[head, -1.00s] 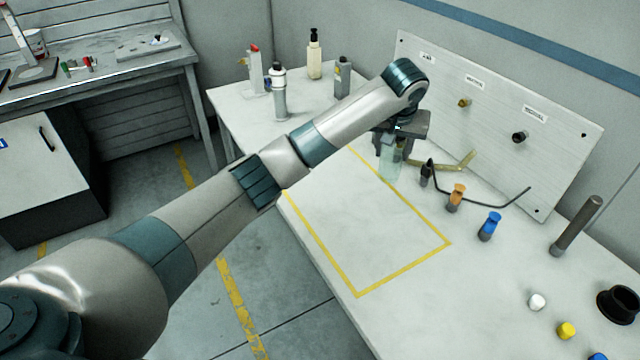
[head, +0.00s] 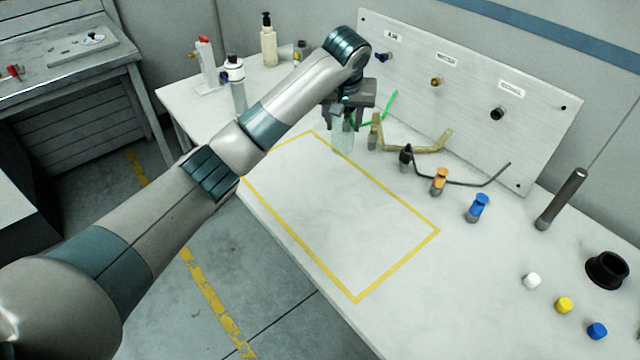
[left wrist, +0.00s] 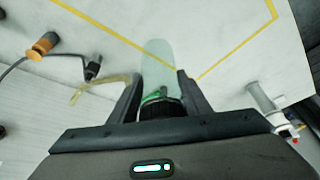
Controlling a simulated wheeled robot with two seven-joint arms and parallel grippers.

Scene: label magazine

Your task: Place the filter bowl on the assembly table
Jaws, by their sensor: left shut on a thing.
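The filter bowl is a clear, pale green cup (head: 343,142) with a dark collar, upright in the head view. My left gripper (head: 345,122) is shut on it at the collar end, with one finger on each side. In the left wrist view the bowl (left wrist: 158,60) sticks out between the fingers (left wrist: 160,92) and overlaps the yellow tape line. The assembly table (head: 400,270) is white, with a yellow taped rectangle. The bowl is near the rectangle's far edge; I cannot tell whether its bottom touches the table. My right gripper is not in view.
Hoses with an orange fitting (head: 440,181), a blue fitting (head: 478,207) and a black fitting (head: 405,157) lie right of the bowl, before an upright panel (head: 470,90). Bottles, including a cream one (head: 268,42), stand at the far left. The taped area is clear.

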